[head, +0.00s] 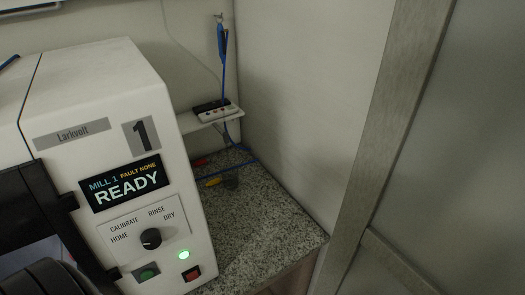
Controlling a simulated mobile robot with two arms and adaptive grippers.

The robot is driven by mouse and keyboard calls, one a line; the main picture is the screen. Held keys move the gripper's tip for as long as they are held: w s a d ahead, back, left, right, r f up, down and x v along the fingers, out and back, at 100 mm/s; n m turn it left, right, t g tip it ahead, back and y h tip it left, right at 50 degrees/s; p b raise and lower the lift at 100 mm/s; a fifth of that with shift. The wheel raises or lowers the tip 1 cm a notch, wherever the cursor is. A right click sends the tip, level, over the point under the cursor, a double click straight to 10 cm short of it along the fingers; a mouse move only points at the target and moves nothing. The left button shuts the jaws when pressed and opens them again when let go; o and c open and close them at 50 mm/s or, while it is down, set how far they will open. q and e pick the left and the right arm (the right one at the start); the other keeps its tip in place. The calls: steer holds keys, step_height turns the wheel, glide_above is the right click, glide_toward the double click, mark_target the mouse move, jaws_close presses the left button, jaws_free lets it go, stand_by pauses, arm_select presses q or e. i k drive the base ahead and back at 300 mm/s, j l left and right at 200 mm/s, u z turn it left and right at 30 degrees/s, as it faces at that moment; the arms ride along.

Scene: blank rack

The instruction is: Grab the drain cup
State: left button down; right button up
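A small dark grey, cup-like thing (231,181) sits on the speckled granite counter (262,222), just right of the white mill. It may be the drain cup, but it is too small and dim to be sure. No fingertips of my left or right gripper show in the head view. A dark rounded shape cuts into the bottom left corner; I cannot tell what it is.
The white mill (85,75) fills the left, its screen (124,187) reading READY. Blue cable, a yellow piece (213,182) and a red piece (200,162) lie near the cup-like thing. A power strip (215,110) sits on a small shelf. The front counter is clear; a wall bounds its right.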

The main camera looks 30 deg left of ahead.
mark_target(229, 172)
steer(key=l+u, duration=0.15)
steer(key=u, duration=1.5)
steer(key=i+l, duration=0.05)
